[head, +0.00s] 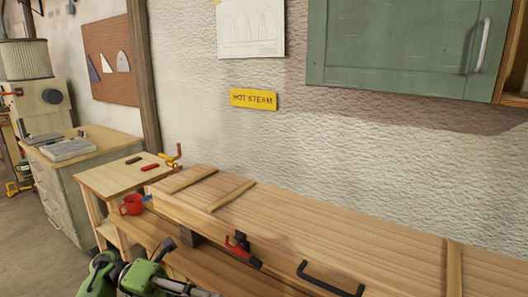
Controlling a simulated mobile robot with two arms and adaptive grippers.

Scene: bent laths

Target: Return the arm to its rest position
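In the head view, green and dark grey parts of my arm (145,278) show at the bottom left, in front of the long wooden bench or box. A dark piece sticks up from them and a grey rod points right. I cannot make out clear fingertips or anything held there. No other arm of mine shows in this view.
The long wooden bench or box (330,235) has strips across its top, a black handle (330,280) and a red-and-black clamp or latch (241,249) on its front. A red mug (132,205) stands beside a small side table (118,176). A green cabinet (400,45) hangs above right.

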